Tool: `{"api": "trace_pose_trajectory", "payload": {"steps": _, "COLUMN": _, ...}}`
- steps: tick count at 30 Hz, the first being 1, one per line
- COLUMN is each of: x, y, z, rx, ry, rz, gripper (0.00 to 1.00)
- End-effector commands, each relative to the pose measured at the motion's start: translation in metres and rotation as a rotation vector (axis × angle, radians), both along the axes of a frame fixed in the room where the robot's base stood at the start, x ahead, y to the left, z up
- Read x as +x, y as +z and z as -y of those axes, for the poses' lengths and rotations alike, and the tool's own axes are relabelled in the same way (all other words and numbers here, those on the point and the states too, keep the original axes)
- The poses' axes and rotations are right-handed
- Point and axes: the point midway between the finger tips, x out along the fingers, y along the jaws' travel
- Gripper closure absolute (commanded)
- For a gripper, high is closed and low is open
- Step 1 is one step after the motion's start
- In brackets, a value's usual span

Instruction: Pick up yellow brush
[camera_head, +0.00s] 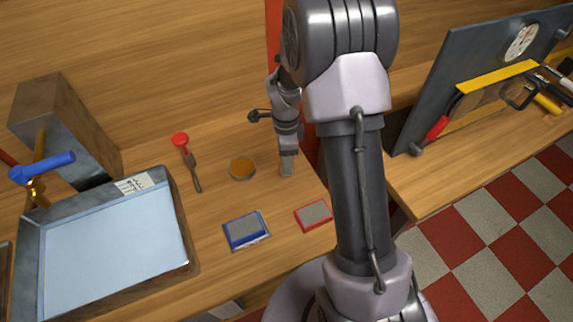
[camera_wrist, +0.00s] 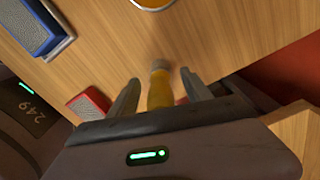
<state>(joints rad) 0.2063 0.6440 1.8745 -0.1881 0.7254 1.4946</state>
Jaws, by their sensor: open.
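The yellow brush (camera_wrist: 160,92) shows in the wrist view as a yellow shaft with a pale grey end. It lies between the two grey fingers of my gripper (camera_wrist: 160,82), with a visible gap on each side. The rest of the brush is hidden by the gripper body. In the head view my gripper (camera_head: 286,160) points down at the wooden workbench (camera_head: 222,205), right of a round tin with orange contents (camera_head: 242,168). I cannot make out the brush clearly there.
A blue-framed grey pad (camera_head: 246,230) and a red-framed grey pad (camera_head: 314,215) lie in front. A red-handled tool (camera_head: 188,160) lies left of the tin. A metal tray (camera_head: 187,235) is farther left. A red upright panel (camera_head: 273,38) stands close behind my arm.

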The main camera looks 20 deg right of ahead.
Motion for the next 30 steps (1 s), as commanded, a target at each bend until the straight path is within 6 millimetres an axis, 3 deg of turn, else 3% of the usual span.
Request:
{"api": "trace_pose_trajectory", "payload": {"steps": 5, "x": 0.001, "y": 0.000, "z": 0.000, "rx": -0.001, "ry": 0.000, "rz": 0.002, "gripper": 0.43}}
{"api": "trace_pose_trajectory", "payload": {"steps": 14, "x": 0.000, "y": 0.000, "z": 0.000, "rx": -0.001, "ry": 0.000, "rz": 0.002, "gripper": 1.00}}
{"api": "trace_pose_trajectory", "payload": {"steps": 23, "x": 0.001, "y": 0.002, "z": 0.000, "rx": 0.000, "ry": -0.001, "rz": 0.002, "gripper": 1.00}}
{"api": "trace_pose_trajectory", "payload": {"steps": 30, "x": 0.001, "y": 0.031, "z": 0.000, "rx": 0.000, "ry": -0.001, "rz": 0.003, "gripper": 1.00}}
